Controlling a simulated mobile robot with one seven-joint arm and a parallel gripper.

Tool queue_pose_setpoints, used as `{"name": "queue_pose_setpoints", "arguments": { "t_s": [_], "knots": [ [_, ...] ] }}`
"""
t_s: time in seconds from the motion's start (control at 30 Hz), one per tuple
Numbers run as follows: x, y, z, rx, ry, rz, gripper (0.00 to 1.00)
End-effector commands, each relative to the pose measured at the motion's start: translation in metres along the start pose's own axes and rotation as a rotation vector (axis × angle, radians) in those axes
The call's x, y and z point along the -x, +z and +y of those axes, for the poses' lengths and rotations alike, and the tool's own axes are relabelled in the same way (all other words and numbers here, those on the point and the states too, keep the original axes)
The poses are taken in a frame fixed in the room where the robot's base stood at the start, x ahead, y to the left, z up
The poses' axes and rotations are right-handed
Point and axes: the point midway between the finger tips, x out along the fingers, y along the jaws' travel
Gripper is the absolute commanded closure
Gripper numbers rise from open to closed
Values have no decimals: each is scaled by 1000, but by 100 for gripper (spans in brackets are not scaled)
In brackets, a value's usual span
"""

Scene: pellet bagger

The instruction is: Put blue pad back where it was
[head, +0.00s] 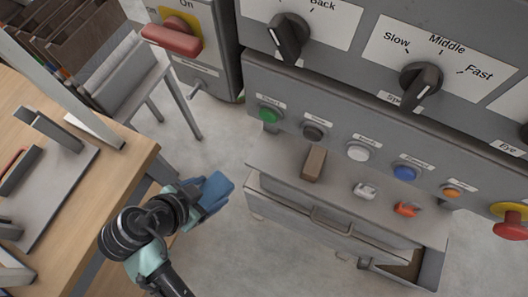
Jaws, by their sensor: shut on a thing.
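The blue pad (217,187) is at the end of my arm, left of the machine and over the grey floor. My gripper (199,197) is shut on the blue pad, and the arm's wrist hides part of the jaws. The pad is apart from the machine's ledge and beside the wooden table's right edge. Its exact height above the floor cannot be told.
The grey machine panel (340,115) carries knobs and coloured buttons. Its ledge (275,160) holds a brown block (314,164), a white piece (365,191) and an orange-red piece (407,209). A drawer (335,224) is below. A wooden table (105,190) stands left.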

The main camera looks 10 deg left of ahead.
Motion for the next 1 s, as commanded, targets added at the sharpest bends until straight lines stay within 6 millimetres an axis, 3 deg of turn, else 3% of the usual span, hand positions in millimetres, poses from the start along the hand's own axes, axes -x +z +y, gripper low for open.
{"name": "queue_pose_setpoints", "arguments": {
  "t_s": [0.3,0.7,1.0],
  "knots": [
    [14,-15,27,-47,141,5,71],
    [-36,-97,39,-50,145,4,71],
    [-55,-125,42,-46,143,3,71]
  ]
}}
